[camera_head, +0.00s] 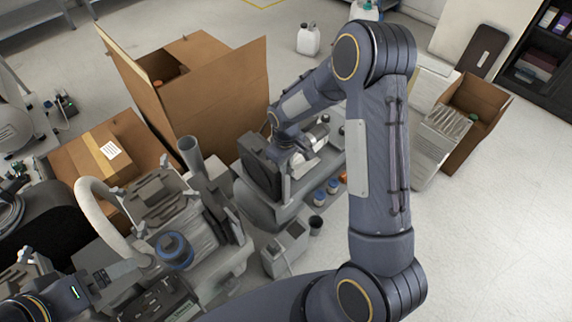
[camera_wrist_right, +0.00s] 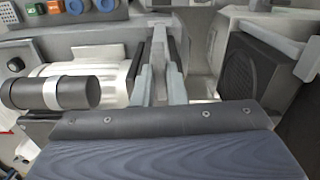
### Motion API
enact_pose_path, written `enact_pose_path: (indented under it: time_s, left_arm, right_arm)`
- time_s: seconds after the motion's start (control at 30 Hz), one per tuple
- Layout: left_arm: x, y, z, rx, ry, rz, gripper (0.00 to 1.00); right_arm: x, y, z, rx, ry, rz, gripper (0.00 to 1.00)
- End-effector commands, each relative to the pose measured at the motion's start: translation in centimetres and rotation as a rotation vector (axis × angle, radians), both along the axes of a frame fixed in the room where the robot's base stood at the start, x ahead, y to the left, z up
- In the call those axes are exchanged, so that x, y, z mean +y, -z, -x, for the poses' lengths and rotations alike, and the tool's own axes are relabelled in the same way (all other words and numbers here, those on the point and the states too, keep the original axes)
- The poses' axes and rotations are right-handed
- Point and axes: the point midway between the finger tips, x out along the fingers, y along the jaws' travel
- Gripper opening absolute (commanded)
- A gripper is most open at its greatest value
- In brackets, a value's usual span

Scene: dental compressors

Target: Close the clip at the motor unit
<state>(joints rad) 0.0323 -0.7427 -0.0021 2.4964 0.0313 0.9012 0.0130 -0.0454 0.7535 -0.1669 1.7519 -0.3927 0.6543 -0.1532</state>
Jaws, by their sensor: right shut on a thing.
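In the head view my right forearm hides much of this spot.
A grey compressor with a blue-capped part (camera_head: 174,250) stands left of the motor unit. A tall open cardboard box (camera_head: 210,95) is behind. Blue round parts (camera_head: 326,190) lie in front of the motor unit. A box (camera_head: 470,120) stands right; the floor at lower right is clear.

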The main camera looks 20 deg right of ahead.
Motion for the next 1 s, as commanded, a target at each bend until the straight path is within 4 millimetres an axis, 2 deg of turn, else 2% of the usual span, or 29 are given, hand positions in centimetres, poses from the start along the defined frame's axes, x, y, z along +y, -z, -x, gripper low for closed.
enact_pose_path:
  time_s: [0.3, 0.7, 0.73, 0.87, 1.0]
  left_arm:
    - [0.0, 0.29, 0.0, 0.0, 0.0, 0.0, 1.0]
    - [0.0, 0.29, 0.0, 0.0, 0.0, 0.0, 1.0]
    - [0.0, 0.29, 0.0, 0.0, 0.0, 0.0, 1.0]
    - [0.0, 0.29, 0.0, 0.0, 0.0, 0.0, 1.0]
    - [0.0, 0.29, 0.0, 0.0, 0.0, 0.0, 1.0]
  right_arm:
    - [0.05, -0.03, -0.07, -0.002, 0.068, -0.001, 0.0]
    - [0.06, -0.06, -0.08, -0.003, 0.073, -0.001, 0.0]
    - [0.06, -0.06, -0.08, -0.003, 0.073, -0.001, 0.16]
    - [0.04, -0.05, -0.06, -0.002, 0.073, -0.001, 0.33]
    - [0.02, -0.03, -0.04, -0.001, 0.072, 0.0, 0.34]
